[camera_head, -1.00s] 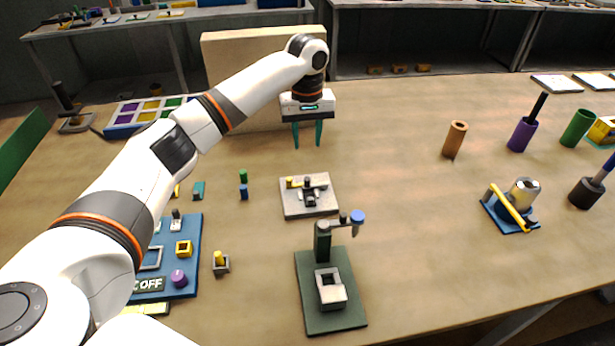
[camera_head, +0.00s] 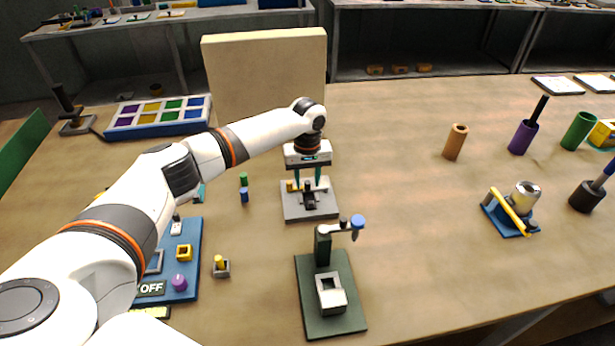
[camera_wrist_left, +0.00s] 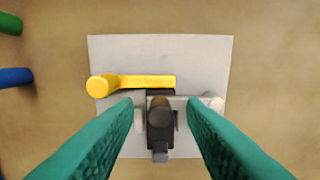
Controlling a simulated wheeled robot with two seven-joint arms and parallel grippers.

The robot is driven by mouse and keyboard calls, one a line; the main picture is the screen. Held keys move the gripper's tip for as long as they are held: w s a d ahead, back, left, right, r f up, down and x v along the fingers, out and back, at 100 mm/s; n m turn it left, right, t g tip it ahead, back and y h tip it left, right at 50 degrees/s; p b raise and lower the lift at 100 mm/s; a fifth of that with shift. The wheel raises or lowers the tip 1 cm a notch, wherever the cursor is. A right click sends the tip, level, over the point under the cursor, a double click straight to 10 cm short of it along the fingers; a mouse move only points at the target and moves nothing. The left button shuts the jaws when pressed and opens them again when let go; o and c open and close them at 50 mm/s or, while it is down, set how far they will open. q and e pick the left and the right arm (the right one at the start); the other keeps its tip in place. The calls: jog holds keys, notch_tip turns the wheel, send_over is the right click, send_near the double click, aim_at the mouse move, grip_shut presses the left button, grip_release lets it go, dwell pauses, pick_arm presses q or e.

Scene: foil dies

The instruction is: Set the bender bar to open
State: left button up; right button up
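The bender (camera_head: 310,213) is a light grey plate with a dark block in its middle and a yellow bar (camera_head: 291,186). In the left wrist view the yellow bar (camera_wrist_left: 135,82) lies across the upper part of the plate (camera_wrist_left: 205,60), its round end to the left. The dark block with a brown top (camera_wrist_left: 160,115) stands just below it. My left gripper (camera_head: 308,186) points down over the bender, its green fingers open. In the left wrist view its fingertips (camera_wrist_left: 165,103) are on both sides of the dark block, with gaps visible. My right gripper is not in view.
A dark green press stand (camera_head: 312,300) with a blue-knobbed arm is in front of the bender. Small green and blue pegs (camera_head: 244,190) stand to its left. A brown cylinder (camera_head: 455,142) stands to the right. A tan panel (camera_head: 265,75) rises behind.

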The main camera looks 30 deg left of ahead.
pick_arm(q)
jog(key=shift+f, duration=0.15)
grip_shut()
